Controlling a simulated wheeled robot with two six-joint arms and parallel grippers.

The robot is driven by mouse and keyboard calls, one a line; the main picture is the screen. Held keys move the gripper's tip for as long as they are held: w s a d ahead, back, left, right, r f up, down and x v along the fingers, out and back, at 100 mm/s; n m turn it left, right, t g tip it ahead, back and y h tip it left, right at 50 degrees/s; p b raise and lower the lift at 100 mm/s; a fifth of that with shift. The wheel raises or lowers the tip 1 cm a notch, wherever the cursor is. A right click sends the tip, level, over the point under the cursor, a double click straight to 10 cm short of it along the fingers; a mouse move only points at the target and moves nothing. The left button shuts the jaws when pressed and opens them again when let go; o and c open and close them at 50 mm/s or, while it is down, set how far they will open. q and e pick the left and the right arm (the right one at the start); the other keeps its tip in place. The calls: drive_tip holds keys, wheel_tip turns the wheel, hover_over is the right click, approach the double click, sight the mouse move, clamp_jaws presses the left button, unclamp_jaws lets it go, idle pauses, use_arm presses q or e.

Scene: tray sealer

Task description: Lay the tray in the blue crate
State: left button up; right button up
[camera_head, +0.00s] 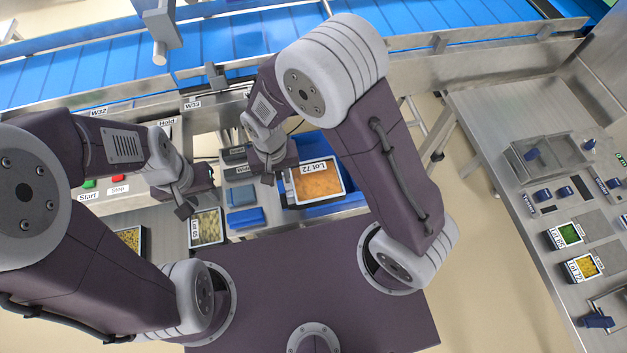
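A tray labelled "Lot 72" (319,182), dark-rimmed with orange contents, is over the blue crate (316,147). The crate's blue walls show behind and in front of it. I cannot tell whether the tray rests on the crate floor or is raised or tilted. My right gripper (273,177) points down at the tray's left edge; its far finger is partly hidden, and I cannot tell whether it grips the rim. My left gripper (190,207) is further left, near another labelled tray (206,228), apart from the crate; its finger gap is unclear.
Blue blocks or pads (244,218) lie left of the crate. A tray with yellow contents (130,238) is at the left. A blue conveyor (230,40) runs along the back. A steel bench (530,190) with more trays stands at the right, with open floor before it.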

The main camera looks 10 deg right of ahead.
sight(281, 187)
drive_tip(key=shift+s+a+f, duration=0.1)
drive_tip(key=shift+s, duration=0.05)
wheel_tip(281, 187, down, 4)
drive_tip(key=shift+s+f, duration=0.1)
drive_tip(key=shift+s, duration=0.05)
drive_tip(key=shift+f, duration=0.4)
drive_tip(key=shift+r, duration=0.1)
clamp_jaws()
idle(0.8)
